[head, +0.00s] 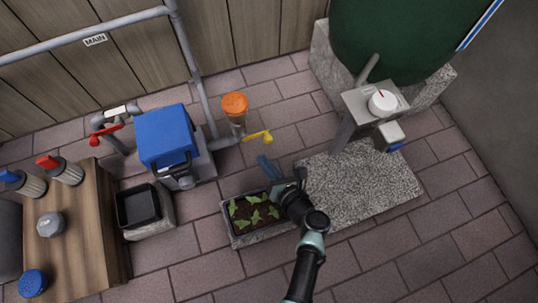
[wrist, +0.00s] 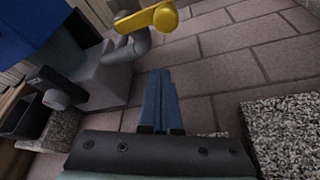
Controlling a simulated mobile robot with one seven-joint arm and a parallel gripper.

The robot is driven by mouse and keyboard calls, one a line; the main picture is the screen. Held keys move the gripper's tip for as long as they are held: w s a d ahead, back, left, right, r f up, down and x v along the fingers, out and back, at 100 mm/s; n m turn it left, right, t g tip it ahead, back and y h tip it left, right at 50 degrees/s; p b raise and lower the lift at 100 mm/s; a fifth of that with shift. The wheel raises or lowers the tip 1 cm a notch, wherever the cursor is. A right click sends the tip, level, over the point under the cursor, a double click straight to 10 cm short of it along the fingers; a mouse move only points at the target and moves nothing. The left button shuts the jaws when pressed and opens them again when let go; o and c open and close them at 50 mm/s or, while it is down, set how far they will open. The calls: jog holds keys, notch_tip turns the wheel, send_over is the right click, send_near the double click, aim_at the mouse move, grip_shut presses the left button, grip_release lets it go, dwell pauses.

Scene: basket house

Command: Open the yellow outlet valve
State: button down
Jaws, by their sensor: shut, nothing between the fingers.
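The yellow outlet valve (head: 258,136) is a lever handle on a grey pipe to the right of the blue pump box (head: 166,135). In the wrist view the yellow handle (wrist: 147,20) shows at the top, left of centre, above the grey pipe outlet. My gripper (head: 264,162) is below and close to the handle in the head view, apart from it. In the wrist view my gripper (wrist: 160,74) has its blue fingers together with nothing between them, pointing toward the paving below and right of the handle.
A planter with seedlings (head: 228,222) lies beneath my arm. A granite slab (head: 350,190) lies to the right, by a post with a white dial (head: 383,103). An orange-capped filter (head: 235,105) stands behind the handle. A red valve handle (head: 106,133) is at left.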

jog(key=shift+w+d+r, duration=0.3)
jog(key=shift+w+r, duration=0.15)
jog(key=shift+r, duration=0.35)
jog(key=shift+w+d+r, duration=0.3)
jog(key=shift+w+r, duration=0.15)
jog(key=shift+r, duration=0.35)
jog(key=shift+s+r, duration=0.1)
jog(key=shift+r+p, duration=0.1)
jog(key=shift+p, duration=0.3)
jog(key=shift+n+h, duration=0.3)
